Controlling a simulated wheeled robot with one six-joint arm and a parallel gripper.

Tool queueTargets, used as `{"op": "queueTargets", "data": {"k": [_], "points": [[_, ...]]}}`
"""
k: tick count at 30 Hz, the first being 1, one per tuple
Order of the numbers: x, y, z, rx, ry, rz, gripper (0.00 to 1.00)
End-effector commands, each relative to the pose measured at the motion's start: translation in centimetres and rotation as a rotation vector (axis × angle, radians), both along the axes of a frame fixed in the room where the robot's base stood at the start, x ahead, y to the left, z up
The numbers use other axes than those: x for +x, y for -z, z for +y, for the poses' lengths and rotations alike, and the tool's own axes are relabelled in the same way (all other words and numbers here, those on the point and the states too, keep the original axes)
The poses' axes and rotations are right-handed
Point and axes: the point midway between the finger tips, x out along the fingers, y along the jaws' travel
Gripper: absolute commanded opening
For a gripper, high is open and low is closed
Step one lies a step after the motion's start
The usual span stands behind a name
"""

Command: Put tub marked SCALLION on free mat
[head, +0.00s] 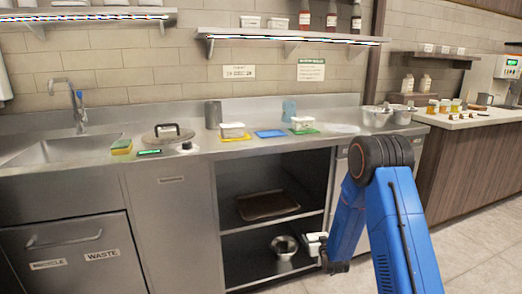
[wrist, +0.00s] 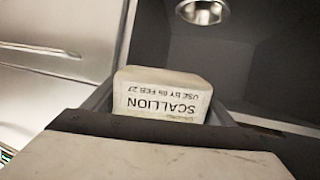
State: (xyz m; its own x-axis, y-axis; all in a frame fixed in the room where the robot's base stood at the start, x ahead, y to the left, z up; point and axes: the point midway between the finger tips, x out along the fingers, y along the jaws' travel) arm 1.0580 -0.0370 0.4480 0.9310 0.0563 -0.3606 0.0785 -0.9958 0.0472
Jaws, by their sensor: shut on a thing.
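The tub marked SCALLION (wrist: 160,92) is white, and its label reads upside down in the wrist view. My gripper (wrist: 162,108) is shut on it, with a finger at each side. In the head view the white tub (head: 313,244) is beside my gripper (head: 322,250), in front of the open cabinet and below the counter top. A blue mat (head: 270,133) on the counter is bare. A yellow mat (head: 237,139) and a green mat (head: 304,132) each carry a white tub.
The open cabinet holds a brown tray (head: 267,204) and a metal bowl (head: 284,245). A grey canister (head: 213,114) and a blue translucent container (head: 289,109) stand behind the mats. A lidded pan (head: 168,135) is to the left. Metal pots (head: 376,116) stand to the right.

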Motion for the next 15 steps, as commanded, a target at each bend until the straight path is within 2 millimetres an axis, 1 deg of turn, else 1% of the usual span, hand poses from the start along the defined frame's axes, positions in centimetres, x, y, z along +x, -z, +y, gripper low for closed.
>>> {"op": "queueTargets", "data": {"k": [1, 3, 6, 9, 13, 15], "points": [[-0.4, 1.7, -0.7, -0.002, 0.01, 0.005, 0.42], [-0.9, 3.4, -1.4, -0.005, 0.022, 0.004, 0.42], [-1.5, 5.3, -2.1, -0.011, 0.034, 0.003, 0.42], [-2.0, 6.8, -2.7, -0.015, 0.043, 0.002, 0.42], [-2.5, 7.8, -3.2, -0.02, 0.05, 0.0, 0.42], [-3.1, 8.4, -3.3, -0.02, 0.052, 0.001, 0.42]]}}
